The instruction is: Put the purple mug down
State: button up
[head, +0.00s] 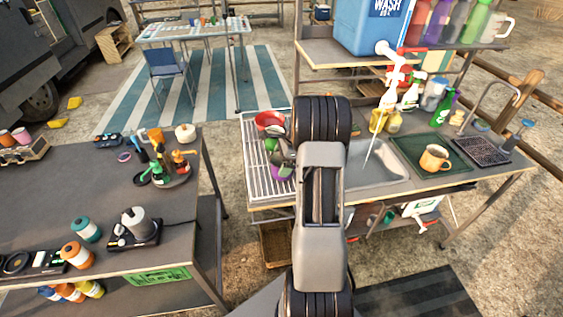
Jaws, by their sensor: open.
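The purple mug (280,173) is low in the white-barred drying rack (257,177) at the left end of the sink table. Its right side is hidden behind my arm. A green item (271,145) and a red bowl (270,121) are in the rack behind it. My gripper (285,154) shows only in part, beside the left edge of my arm and close to the mug. It is open. The fingertips are mostly hidden, so I cannot tell whether they touch the mug.
The sink basin (376,166) is right of my arm. An orange mug (434,158) stands on a dark green mat (411,150). Bottles, a tap and a blue water container (370,28) stand behind. A dark table (60,205) with bottles and tools is at left.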

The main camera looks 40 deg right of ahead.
jog(key=b+v, duration=0.1)
jog(key=v, duration=1)
jog(key=shift+r, duration=0.3)
jog(key=s+a+r+n+h, duration=0.1)
jog(key=s+a+r+n, duration=0.15)
jog(key=a+n, duration=0.4)
jog(key=s+a+r+n+h, duration=0.2)
jog(key=a+r+n, duration=0.2)
jog(key=a, duration=0.6)
jog(key=s+a+f+n+t+h, duration=0.1)
jog(key=s+a+f+n+t, duration=0.1)
jog(key=s+a+n, duration=0.8)
jog(key=s+n, duration=0.1)
jog(key=n, duration=0.2)
jog(key=shift+s+a, duration=0.2)
jog(key=shift+a, duration=0.2)
jog(key=shift+c, duration=0.2)
